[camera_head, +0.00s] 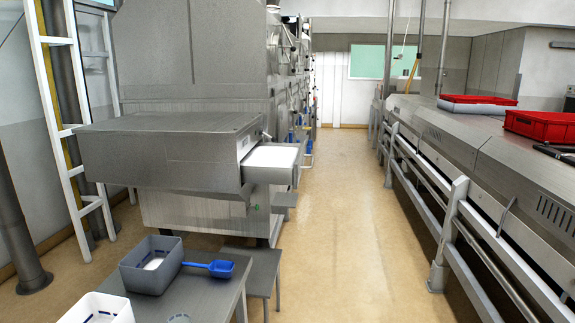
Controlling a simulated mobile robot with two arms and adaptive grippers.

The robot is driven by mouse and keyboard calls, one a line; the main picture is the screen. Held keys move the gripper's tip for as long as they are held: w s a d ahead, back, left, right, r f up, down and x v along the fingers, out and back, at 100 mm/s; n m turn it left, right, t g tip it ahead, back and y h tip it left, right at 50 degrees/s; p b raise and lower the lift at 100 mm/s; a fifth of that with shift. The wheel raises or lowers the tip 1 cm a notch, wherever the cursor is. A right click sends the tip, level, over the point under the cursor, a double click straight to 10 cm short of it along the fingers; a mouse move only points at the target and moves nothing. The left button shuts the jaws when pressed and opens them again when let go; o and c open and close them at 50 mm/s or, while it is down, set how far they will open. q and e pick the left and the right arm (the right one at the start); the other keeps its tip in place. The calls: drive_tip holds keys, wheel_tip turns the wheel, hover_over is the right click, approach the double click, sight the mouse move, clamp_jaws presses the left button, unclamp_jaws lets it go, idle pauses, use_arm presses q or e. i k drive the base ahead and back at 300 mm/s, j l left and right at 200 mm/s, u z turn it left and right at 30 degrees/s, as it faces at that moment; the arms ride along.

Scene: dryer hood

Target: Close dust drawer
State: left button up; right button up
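The dust drawer (270,157) sticks out to the right from the side of the grey metal dryer housing (165,150). It is pulled out, and its top looks white, as if filled with pale powder. The drawer's front end faces right over the aisle. Neither of my grippers shows in the head view, so I cannot see their place relative to the drawer.
A low metal table (205,290) at the front left holds a grey bin (150,279), a blue scoop (212,268) and a white bin (97,310). A white ladder (60,130) stands left. A railing (450,215) lines the right. The aisle floor (345,220) is clear.

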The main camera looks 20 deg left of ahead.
sight(267, 163)
drive_tip(key=i+l+u, duration=0.15)
drive_tip(key=l+u, duration=0.15)
drive_tip(key=i+l+u, duration=0.1)
drive_tip(key=l+u, duration=0.55)
drive_tip(key=l, duration=0.15)
drive_tip(key=i+l, duration=0.1)
drive_tip(key=i, duration=0.5)
drive_tip(key=i+l, duration=0.15)
drive_tip(key=i, duration=0.4)
